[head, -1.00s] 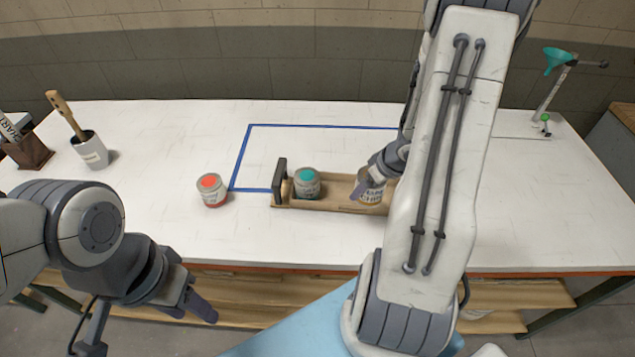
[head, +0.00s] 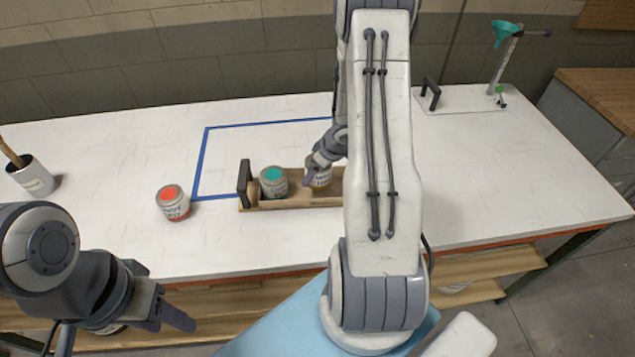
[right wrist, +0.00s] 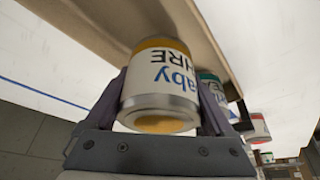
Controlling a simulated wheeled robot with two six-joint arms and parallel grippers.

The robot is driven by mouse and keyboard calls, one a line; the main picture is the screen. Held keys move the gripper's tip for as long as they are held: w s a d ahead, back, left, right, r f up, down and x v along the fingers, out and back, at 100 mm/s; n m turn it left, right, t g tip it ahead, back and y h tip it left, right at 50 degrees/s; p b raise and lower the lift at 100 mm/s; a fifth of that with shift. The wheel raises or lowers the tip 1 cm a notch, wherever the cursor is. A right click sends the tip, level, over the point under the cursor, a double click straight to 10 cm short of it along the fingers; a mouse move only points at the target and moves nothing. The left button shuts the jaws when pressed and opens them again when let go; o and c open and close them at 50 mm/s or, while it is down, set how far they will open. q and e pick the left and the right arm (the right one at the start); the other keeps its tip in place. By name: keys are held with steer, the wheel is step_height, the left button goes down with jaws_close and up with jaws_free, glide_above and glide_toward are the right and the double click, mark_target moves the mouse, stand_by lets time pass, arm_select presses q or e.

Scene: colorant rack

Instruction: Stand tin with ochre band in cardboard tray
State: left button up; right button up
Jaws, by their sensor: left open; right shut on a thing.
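The tin with ochre band (right wrist: 160,82) is between the fingers of my right gripper (right wrist: 168,105), which is shut on it. In the head view this tin (head: 318,176) is at the cardboard tray (head: 300,203), right of a teal-lidded tin (head: 273,181) that stands in the tray. Its lower part is partly hidden by the tray's front wall and a finger, so I cannot tell whether it touches the tray floor. My right arm hides the tray's right end. My left gripper (head: 172,316) is open and empty, in front of the table's front edge.
A red-lidded tin (head: 173,203) stands on the white table left of the tray. A black handle (head: 244,184) rises at the tray's left end. Blue tape (head: 203,165) outlines an area behind.

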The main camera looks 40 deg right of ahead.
mark_target(318, 181)
steer(key=shift+f+b, duration=1.25)
steer(key=shift+f, duration=0.7)
steer(key=shift+f, duration=0.15)
steer(key=o, duration=1.2)
steer(key=shift+o, duration=0.2)
steer(key=shift+r, duration=0.3)
steer(key=p+v, duration=0.6)
steer(key=v, duration=0.5)
steer(key=shift+s+r+p, duration=0.25)
steer(key=shift+r+p, duration=0.1)
steer(key=shift+p, duration=0.05)
